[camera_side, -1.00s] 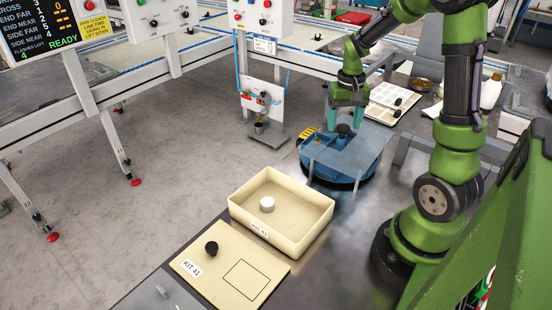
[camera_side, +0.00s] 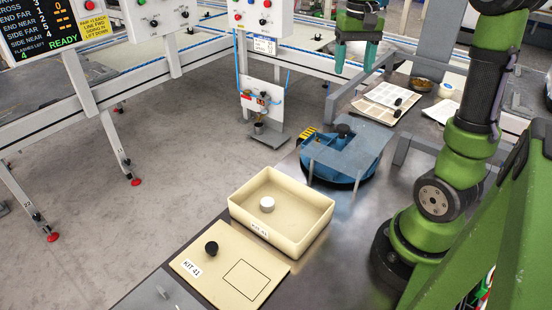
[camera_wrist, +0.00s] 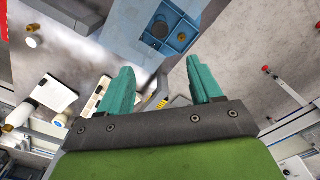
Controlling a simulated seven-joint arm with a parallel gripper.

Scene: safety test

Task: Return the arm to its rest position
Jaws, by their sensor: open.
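My gripper (camera_side: 355,57) is raised high at the top of the side view, with its teal fingers pointing down. The fingers are apart and nothing is between them. In the wrist view the two teal fingers (camera_wrist: 160,85) are also spread and empty. The fixture also shows at the top of the wrist view (camera_wrist: 128,38).
A cream bin (camera_side: 300,228) holds a white round piece (camera_side: 267,204). In front lies a cream KIT 41 board (camera_side: 215,270) with a black knob (camera_side: 211,248). The space around my raised gripper looks clear.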

